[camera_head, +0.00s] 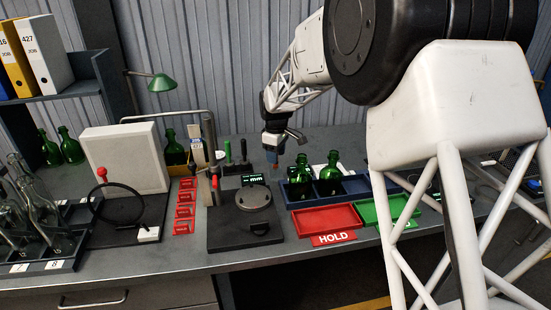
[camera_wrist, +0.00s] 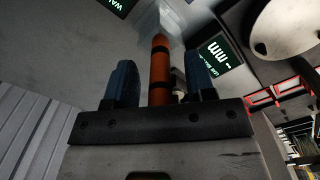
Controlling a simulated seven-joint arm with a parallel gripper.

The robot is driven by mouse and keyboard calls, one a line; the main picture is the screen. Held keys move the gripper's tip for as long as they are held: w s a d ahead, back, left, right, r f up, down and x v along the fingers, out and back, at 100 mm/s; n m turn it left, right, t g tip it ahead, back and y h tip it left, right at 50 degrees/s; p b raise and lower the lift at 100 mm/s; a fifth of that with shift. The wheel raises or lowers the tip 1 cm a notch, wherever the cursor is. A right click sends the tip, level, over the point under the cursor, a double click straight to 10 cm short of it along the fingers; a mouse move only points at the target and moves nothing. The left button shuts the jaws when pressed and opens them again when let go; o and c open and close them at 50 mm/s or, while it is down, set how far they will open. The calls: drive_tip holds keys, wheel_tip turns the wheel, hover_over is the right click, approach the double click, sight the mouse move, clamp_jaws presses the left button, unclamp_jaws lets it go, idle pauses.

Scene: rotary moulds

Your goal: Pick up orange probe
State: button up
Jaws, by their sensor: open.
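The orange probe (camera_wrist: 160,68) has dark bands and shows in the wrist view between my gripper's two blue fingers, with a visible space on each side. Its tip points to a pale translucent shape at the top of that view. My gripper (camera_wrist: 159,62) is open around the probe and not closed on it. In the head view my gripper (camera_head: 273,150) points down above the bench, behind the round dark plate. A small orange spot shows just below the fingers there; the rest of the probe is hidden or too small to tell.
A display reading "mm" (camera_head: 253,180) stands beside my gripper, left of it. Green bottles (camera_head: 331,172) stand in a blue tray close on the right. The red HOLD tray (camera_head: 326,219) and green tray (camera_head: 392,209) lie in front. A round plate (camera_head: 253,198) is front left.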

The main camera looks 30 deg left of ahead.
drive_tip(key=shift+f, duration=0.1)
idle(0.5)
clamp_jaws()
